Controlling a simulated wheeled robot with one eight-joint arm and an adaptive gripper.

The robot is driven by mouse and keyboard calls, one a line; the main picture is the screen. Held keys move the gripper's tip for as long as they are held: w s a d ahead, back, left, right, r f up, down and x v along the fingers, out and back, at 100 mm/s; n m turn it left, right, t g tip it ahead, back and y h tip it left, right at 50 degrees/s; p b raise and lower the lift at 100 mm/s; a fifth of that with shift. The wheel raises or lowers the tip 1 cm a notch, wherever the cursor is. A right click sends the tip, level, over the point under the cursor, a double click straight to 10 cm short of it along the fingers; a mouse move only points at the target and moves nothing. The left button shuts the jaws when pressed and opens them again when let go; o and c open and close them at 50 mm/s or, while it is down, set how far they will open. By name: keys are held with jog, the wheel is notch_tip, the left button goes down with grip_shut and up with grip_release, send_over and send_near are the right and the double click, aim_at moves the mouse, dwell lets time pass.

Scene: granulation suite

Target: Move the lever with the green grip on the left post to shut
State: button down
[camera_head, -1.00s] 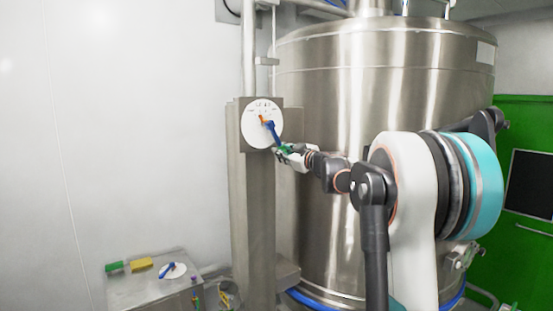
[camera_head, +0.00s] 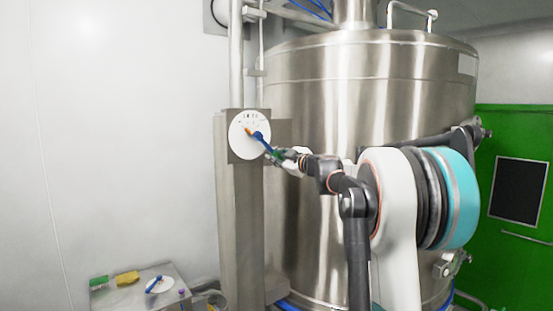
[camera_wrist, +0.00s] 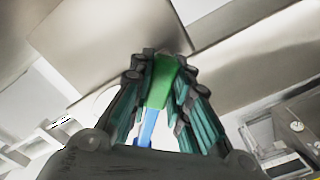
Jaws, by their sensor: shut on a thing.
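The lever is a blue bar (camera_head: 262,141) with a green grip, on a white round dial (camera_head: 241,122) mounted on the left steel post (camera_head: 238,215). It slants down and to the right from the dial's centre, and an orange pointer (camera_head: 249,131) shows on its other side. In the wrist view the green grip (camera_wrist: 161,80) sits between the fingers, with the blue bar (camera_wrist: 148,127) below it. My gripper (camera_head: 278,155) is shut on the green grip, and it also shows in the wrist view (camera_wrist: 160,85). The dial's lettering is too small to read.
A large steel vessel (camera_head: 370,90) stands close behind my arm. A low metal table (camera_head: 135,300) at lower left carries a second white dial with a blue lever (camera_head: 158,285), a yellow block (camera_head: 127,278) and a green block (camera_head: 98,282). The wall at left is bare.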

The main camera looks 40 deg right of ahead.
jog(key=shift+r, duration=0.15)
jog(key=c, duration=1.5)
grip_release()
jog(key=s, duration=1.2)
jog(key=shift+d, duration=0.25)
